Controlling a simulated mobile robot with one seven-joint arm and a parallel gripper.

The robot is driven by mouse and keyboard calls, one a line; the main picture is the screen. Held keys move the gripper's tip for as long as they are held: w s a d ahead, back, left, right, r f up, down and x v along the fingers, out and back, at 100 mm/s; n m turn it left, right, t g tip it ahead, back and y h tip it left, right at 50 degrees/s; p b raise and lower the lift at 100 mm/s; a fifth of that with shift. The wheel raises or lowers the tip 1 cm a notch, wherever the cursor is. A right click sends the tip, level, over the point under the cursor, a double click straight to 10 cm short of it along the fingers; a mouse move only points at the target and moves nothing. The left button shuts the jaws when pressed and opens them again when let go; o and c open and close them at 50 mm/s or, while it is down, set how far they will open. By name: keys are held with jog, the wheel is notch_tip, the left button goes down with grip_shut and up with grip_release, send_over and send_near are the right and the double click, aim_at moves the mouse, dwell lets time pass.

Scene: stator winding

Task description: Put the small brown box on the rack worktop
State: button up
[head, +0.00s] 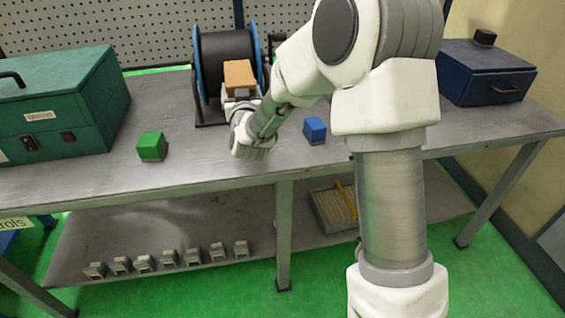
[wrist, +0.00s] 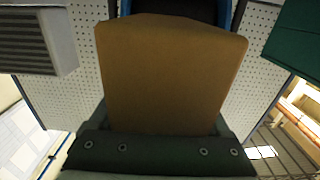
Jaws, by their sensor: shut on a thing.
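The small brown box (head: 239,74) is held up in my gripper (head: 241,95), above the worktop and in front of the cable spool. My gripper is shut on the box. In the wrist view the brown box (wrist: 170,75) fills the middle, with the dark gripper base (wrist: 160,155) below it. The rack worktop (head: 215,150) is a grey metal surface with a shelf below. The fingertips are mostly hidden by the box and the wrist in the head view.
On the worktop are a green cube (head: 152,146), a blue cube (head: 314,130), a green case (head: 60,105), a blue-rimmed spool (head: 225,60) and a dark blue drawer box (head: 483,72). Several small grey parts (head: 170,259) line the lower shelf. Bare worktop lies between the two cubes.

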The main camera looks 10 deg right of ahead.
jog(key=shift+a, duration=0.3)
jog(key=shift+s+d+f+b, duration=0.45)
jog(key=shift+s+d+f, duration=0.3)
jog(key=shift+d+f, duration=1.05)
jog(key=shift+s+d+f+b, duration=0.5)
jog(key=shift+s+d+f, duration=0.2)
jog(key=shift+d+f, duration=1.05)
jog(key=shift+s+d+f+b, duration=0.45)
jog(key=shift+s+d+f, duration=0.3)
jog(key=shift+d+f, duration=1.05)
jog(key=shift+f, duration=0.1)
jog(key=shift+f, duration=0.1)
jog(key=o, duration=1.5)
jog(key=shift+o, duration=0.2)
